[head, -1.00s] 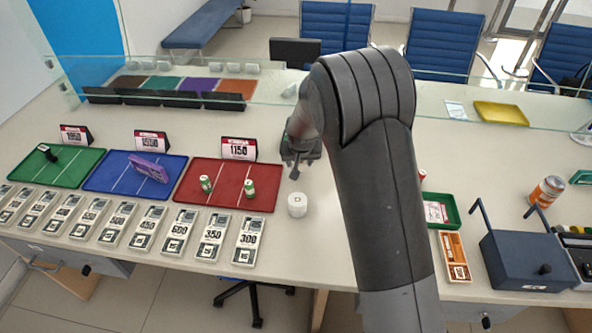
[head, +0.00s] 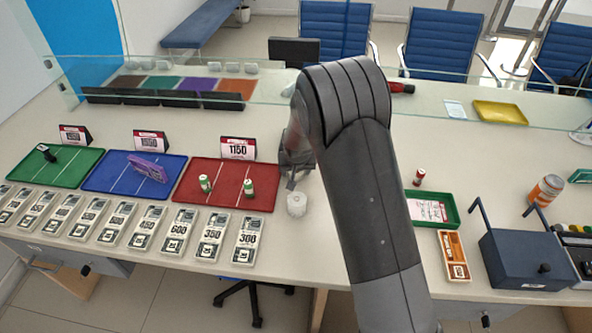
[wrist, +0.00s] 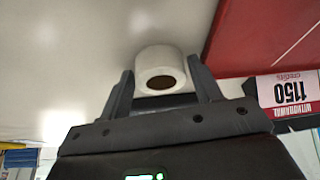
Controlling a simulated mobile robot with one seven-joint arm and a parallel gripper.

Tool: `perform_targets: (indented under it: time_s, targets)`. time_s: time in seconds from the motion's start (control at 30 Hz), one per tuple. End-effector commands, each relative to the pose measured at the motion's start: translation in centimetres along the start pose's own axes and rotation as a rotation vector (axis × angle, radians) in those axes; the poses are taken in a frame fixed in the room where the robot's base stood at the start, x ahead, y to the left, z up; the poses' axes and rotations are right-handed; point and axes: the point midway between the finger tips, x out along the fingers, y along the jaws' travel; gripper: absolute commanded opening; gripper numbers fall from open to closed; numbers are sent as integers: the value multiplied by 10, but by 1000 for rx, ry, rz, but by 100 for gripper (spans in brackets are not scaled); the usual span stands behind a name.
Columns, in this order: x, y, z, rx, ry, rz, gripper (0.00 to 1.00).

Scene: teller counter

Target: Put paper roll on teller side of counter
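The paper roll (head: 296,204) is small and white and stands on the counter just right of the red tray. In the wrist view the roll (wrist: 163,66) shows its dark core hole and lies between and partly beyond the two fingertips. My gripper (wrist: 160,88) is open, with a finger on either side of the roll and small gaps visible. In the head view my gripper (head: 291,182) is just behind the roll, low over the counter, partly hidden by my arm. Contact with the roll cannot be made out.
The red tray (head: 212,202) with green-banded rolls and the 1150 sign (head: 238,148) are close on the left. A glass screen (head: 200,85) crosses the counter behind. A green tray (head: 449,221) and a dark box (head: 525,260) are on the right. Counter front of the roll is clear.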

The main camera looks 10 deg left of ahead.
Motion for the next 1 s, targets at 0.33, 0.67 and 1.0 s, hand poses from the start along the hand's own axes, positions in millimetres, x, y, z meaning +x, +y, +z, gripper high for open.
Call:
perform_targets:
  time_s: [0.33, 0.67, 1.0]
  targets:
    - [-12, 0, -2, 0, 3, -1, 58]
    - [-72, -1, -2, -1, 4, -2, 58]
    - [-117, 0, -2, -1, 2, -1, 58]
